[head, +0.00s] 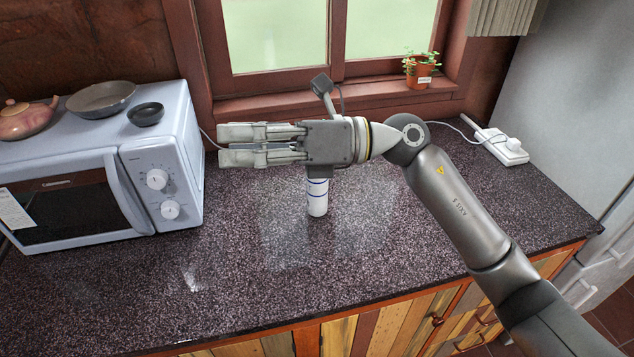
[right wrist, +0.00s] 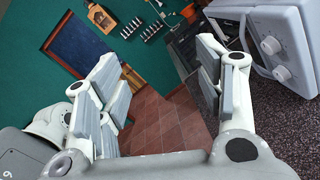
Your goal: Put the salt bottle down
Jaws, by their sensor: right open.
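The salt bottle (head: 318,199), a small white bottle with blue bands, stands upright on the dark speckled counter (head: 250,265). Its top is hidden behind my right gripper's body in the head view. My right gripper (head: 222,146) points left above the counter, with its fingers well to the left of the bottle. In the right wrist view its fingers (right wrist: 165,90) are spread apart with nothing between them. The bottle does not show in the right wrist view. My left gripper is not in view.
A white microwave (head: 185,150) stands at the left, with a pan (head: 101,98), a small dark bowl (head: 146,114) and a teapot (head: 27,118) on top. A potted plant (head: 421,75) sits on the windowsill. A power strip (head: 503,148) lies at the back right. The counter's front is clear.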

